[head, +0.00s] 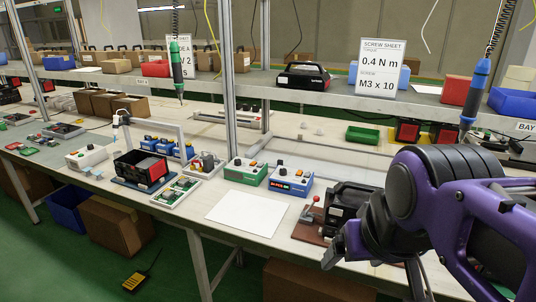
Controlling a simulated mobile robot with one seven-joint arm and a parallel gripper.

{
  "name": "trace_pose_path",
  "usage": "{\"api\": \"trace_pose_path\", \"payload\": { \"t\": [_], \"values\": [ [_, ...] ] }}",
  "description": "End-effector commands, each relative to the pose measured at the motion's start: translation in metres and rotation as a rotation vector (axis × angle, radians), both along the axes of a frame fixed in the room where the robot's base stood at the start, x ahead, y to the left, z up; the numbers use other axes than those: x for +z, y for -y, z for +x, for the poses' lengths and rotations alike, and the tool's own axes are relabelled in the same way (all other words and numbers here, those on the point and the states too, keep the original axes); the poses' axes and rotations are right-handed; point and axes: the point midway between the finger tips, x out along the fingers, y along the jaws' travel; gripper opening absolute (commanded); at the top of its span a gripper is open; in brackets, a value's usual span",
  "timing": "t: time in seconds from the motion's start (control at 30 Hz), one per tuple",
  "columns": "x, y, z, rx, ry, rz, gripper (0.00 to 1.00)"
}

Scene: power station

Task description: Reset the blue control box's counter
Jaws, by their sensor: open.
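The blue control box (304,191) stands on the workbench right of centre. Its sloped top is light, with a small red lit display on the front left and small knobs or buttons, too small to tell apart. My purple arm comes in from the right, and my gripper (345,250) is open in front of the bench, to the lower right of the box and apart from it. The fingertips are dark and partly hidden by the wrist. I see nothing between them.
A similar green control box (245,172) stands just left of the blue one. A white sheet (247,212) lies in front on clear bench. A brown board (308,230) with a red-knobbed lever is near my gripper. A metal post (229,80) rises behind the boxes. Screwdrivers hang overhead.

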Motion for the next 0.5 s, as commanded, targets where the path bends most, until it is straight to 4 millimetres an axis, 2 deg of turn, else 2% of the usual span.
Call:
{"api": "trace_pose_path", "payload": {
  "t": [0.03, 0.4, 0.5],
  "values": [
    [0.0000, 0.0000, 0.0000, 0.000, 0.000, 0.000, 0.81],
    [0.0000, 0.0000, 0.0000, 0.000, 0.000, 0.000, 0.14],
    [0.0000, 0.0000, 0.0000, 0.000, 0.000, 0.000, 0.00]
  ]
}}
